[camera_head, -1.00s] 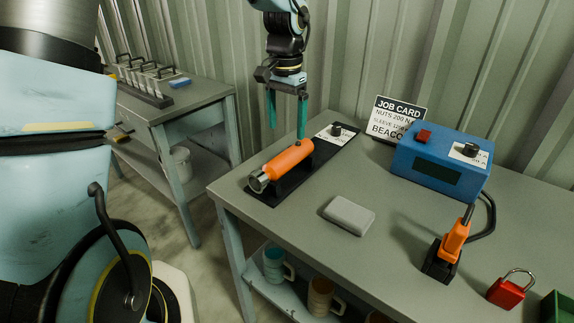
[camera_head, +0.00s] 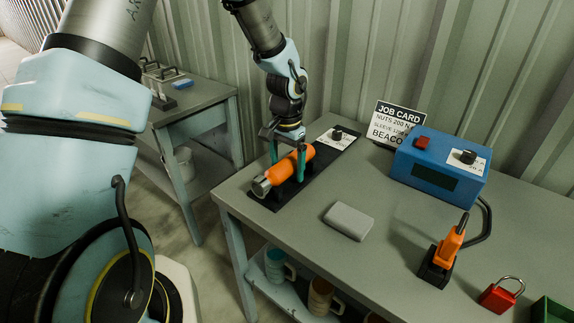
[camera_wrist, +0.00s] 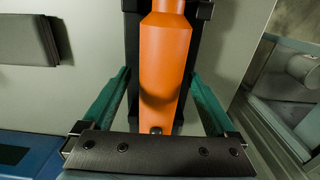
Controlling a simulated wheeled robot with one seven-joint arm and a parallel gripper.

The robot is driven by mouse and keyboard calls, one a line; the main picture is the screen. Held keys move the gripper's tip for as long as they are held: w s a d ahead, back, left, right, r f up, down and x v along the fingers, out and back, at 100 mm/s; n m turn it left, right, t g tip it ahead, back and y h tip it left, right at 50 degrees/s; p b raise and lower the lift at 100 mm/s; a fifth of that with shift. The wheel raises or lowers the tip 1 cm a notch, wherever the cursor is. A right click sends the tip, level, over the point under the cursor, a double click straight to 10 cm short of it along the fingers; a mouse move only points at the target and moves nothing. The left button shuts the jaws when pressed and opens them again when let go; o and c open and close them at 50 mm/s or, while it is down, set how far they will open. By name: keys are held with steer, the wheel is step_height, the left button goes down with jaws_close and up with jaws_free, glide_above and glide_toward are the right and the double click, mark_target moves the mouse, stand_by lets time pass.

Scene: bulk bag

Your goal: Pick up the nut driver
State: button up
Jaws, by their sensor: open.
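The nut driver (camera_head: 289,169) has an orange body and a silver socket end. It lies on a black stand on the grey bench, its socket toward the front left. In the wrist view its orange body (camera_wrist: 165,70) runs between the fingers. My gripper (camera_head: 287,164) is open and lowered over the driver, with one green finger on each side. In the wrist view my gripper (camera_wrist: 158,108) shows a gap between each finger and the orange body. The far end of the driver is partly hidden by the gripper in the head view.
A grey block (camera_head: 349,221) lies on the bench right of the driver. Further right are a blue box (camera_head: 440,165), an orange tool (camera_head: 449,246) in a black holder and a red padlock (camera_head: 501,295). A job card (camera_head: 397,117) leans by the wall. Mugs stand on the shelf below.

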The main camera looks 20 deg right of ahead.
jaws_close()
stand_by(0.7)
